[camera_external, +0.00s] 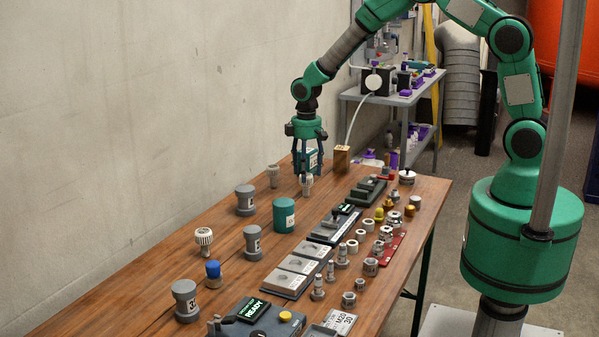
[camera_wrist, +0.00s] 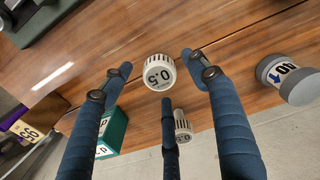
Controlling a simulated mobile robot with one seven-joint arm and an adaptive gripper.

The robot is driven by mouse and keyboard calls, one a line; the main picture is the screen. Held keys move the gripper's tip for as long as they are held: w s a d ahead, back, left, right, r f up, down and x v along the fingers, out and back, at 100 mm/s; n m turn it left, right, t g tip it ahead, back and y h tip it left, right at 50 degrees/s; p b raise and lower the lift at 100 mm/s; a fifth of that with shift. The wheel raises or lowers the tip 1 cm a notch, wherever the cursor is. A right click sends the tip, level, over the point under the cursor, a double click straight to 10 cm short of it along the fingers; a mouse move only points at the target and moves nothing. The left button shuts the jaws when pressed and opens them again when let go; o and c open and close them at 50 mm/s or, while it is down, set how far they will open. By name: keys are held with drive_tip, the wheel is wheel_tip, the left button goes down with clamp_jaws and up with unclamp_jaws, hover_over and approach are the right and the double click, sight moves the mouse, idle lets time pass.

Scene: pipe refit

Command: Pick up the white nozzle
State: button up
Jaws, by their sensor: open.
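A white nozzle (camera_external: 307,184) with a ribbed body stands upright on the wooden table just below my gripper (camera_external: 306,168). In the wrist view the same white nozzle (camera_wrist: 158,72), marked 0.5, lies between the spread fingers of my gripper (camera_wrist: 157,86), apart from them. The three fingers are open and empty, above the table. A second pale ribbed nozzle (camera_external: 273,176) stands just left of it and shows near the lower finger in the wrist view (camera_wrist: 183,127). A third white nozzle (camera_external: 204,239) stands farther toward the front left.
A teal box (camera_wrist: 112,133) stands close to one finger; it is partly hidden behind my gripper outside (camera_external: 312,158). Grey capped cylinders (camera_external: 245,200), a teal cylinder (camera_external: 284,216) and a wooden block (camera_external: 342,159) stand around. Fixtures and small fittings fill the table's right side (camera_external: 437,190).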

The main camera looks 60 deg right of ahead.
sight(306, 184)
drive_tip(key=shift+f, duration=0.15)
drive_tip(key=shift+f+b, duration=0.8)
drive_tip(key=shift+f, duration=1.7)
drive_tip(key=c, duration=1.2)
